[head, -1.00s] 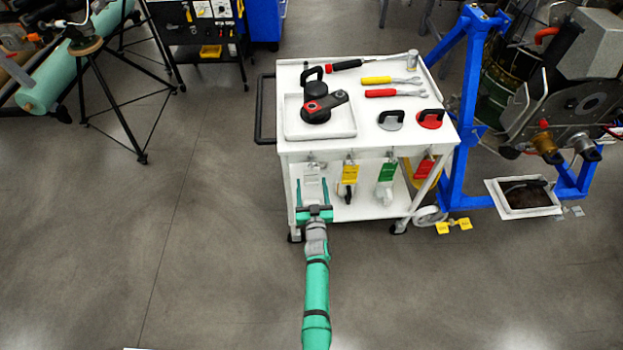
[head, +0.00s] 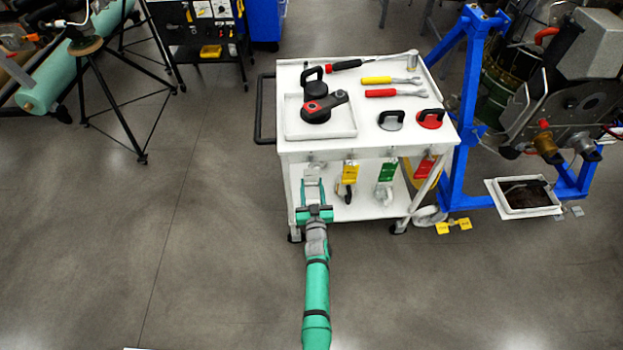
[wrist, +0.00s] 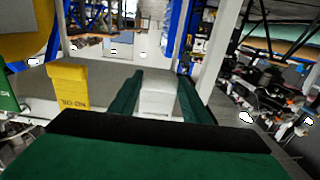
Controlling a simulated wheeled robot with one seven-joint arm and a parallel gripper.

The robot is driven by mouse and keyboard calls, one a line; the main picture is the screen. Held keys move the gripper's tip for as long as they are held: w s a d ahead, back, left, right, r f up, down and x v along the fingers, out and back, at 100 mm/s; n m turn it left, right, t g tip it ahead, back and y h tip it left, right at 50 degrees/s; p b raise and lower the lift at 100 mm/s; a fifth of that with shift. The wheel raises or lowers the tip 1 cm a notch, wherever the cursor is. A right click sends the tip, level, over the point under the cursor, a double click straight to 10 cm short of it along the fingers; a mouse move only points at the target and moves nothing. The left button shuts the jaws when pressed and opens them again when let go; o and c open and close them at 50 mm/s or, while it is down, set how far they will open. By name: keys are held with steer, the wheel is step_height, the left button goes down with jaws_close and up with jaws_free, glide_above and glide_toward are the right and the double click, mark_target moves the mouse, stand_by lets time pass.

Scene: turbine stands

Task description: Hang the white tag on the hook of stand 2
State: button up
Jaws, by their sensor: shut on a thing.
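The white tag (head: 312,187) hangs at the left end of the row of tags on the front of the white cart (head: 375,152). My gripper (head: 312,190) is in front of the cart with a finger on each side of this tag, shut on it. In the wrist view the white tag (wrist: 158,98) sits between my two green fingers. A blue stand (head: 465,130) holding machinery is right of the cart. I cannot read a stand number or make out a free hook.
A yellow tag (head: 349,172), a green tag (head: 387,170) and a red tag (head: 424,168) hang to the right. Tools and suction cups lie on the cart top. A tray (head: 528,211) and small floor markers lie by the blue stand.

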steer(key=shift+s, duration=0.65)
steer(key=shift+s+d, duration=0.2)
steer(key=shift+s, duration=1.1)
